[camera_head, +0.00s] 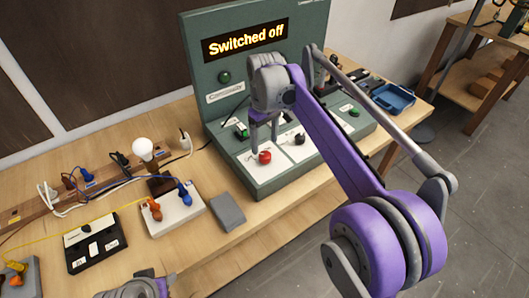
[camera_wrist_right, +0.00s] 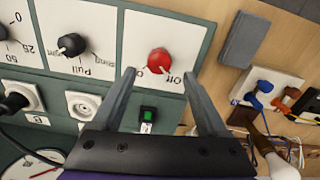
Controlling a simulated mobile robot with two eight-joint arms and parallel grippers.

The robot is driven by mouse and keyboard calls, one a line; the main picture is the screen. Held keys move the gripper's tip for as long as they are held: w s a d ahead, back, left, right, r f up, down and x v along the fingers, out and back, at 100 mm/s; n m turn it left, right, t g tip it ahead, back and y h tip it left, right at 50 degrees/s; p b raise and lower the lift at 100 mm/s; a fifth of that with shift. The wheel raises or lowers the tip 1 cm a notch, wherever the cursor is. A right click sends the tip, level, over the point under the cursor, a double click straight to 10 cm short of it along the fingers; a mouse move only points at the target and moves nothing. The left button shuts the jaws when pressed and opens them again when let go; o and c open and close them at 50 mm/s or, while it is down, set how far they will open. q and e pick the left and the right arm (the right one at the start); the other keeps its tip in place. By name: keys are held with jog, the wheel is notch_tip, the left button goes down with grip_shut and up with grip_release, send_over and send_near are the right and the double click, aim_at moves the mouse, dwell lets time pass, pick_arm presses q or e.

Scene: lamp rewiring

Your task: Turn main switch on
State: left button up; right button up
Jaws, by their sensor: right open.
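The main switch is a red rotary knob (camera_head: 264,157) on a white plate at the front left of the green panel (camera_head: 262,187). In the right wrist view the red knob (camera_wrist_right: 160,61) sits beside the printed words "Off" and "On". The panel's display (camera_head: 246,40) reads "Switched off". My right gripper (camera_head: 263,143) is open, pointing down just above the knob. In the right wrist view the knob shows ahead of and between the two fingertips (camera_wrist_right: 159,77); I cannot tell if they touch it. A part of my left arm shows at the bottom edge, its fingers out of view.
A black knob (camera_wrist_right: 72,45) sits on the neighbouring plate, and a green-lit rocker switch (camera_wrist_right: 147,114) lies behind the red knob. A grey block (camera_head: 228,212), a white box with plugs (camera_head: 172,214) and a bulb (camera_head: 143,147) stand left. A blue tray (camera_head: 393,98) is right.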

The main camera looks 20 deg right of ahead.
aim_at(265, 154)
notch_tip(265, 154, down, 5)
jog(key=shift+f, duration=0.2)
jog(key=shift+d, duration=0.1)
grip_shut()
dwell(0.4)
